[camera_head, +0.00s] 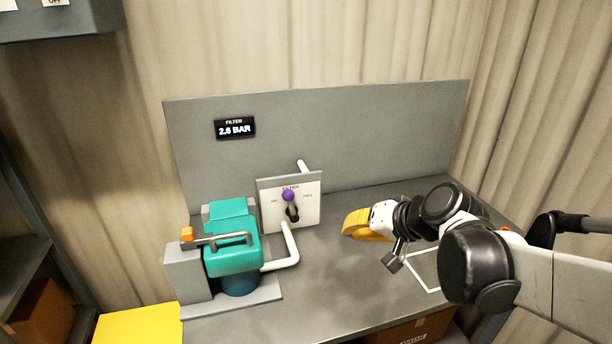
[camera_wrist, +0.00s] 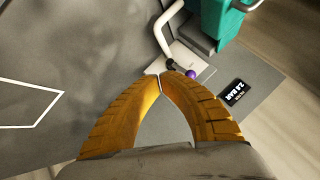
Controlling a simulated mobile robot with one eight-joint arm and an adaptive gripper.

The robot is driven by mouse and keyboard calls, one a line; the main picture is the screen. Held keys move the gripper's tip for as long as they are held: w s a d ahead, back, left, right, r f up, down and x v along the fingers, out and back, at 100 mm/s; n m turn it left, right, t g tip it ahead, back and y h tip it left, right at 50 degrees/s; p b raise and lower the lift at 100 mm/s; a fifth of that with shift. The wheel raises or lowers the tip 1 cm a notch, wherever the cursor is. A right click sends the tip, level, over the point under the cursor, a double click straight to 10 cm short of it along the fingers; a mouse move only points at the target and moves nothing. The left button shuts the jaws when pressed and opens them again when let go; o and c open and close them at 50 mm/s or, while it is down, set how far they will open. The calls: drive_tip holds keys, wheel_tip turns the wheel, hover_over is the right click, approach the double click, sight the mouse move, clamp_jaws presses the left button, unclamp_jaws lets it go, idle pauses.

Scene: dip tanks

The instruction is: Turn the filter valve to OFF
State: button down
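The filter valve panel (camera_head: 309,211) is a white plate standing on the grey bench, with small lettering at top, left and right that is too small to read surely. On it a dark lever (camera_head: 292,212) with a purple knob (camera_head: 288,196) points about straight up. The knob also shows in the wrist view (camera_wrist: 191,74), just beyond my fingertips. My gripper (camera_head: 350,223) has yellow fingers and is to the right of the panel, apart from the lever. In the wrist view its fingertips (camera_wrist: 160,80) meet with nothing between them.
A teal pump (camera_head: 232,252) with a metal handle stands left of the panel, joined to a white pipe (camera_head: 289,248). The bench (camera_head: 330,275) before the panel is clear.

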sight(290, 204)
drive_tip(key=w+a+m+t+y+p, duration=0.25)
drive_tip(key=w+y, duration=0.25)
drive_tip(key=w, duration=1)
drive_tip(key=s+a+f+b+x, duration=0.1)
drive_tip(key=s+b+x, duration=0.1)
drive_tip(key=x, duration=1)
drive_tip(key=shift+a+f+n+b, duration=0.15)
drive_tip(key=shift+a+n+b, duration=0.1)
drive_tip(key=shift+n+b, duration=0.15)
drive_tip(key=shift+a, duration=0.1)
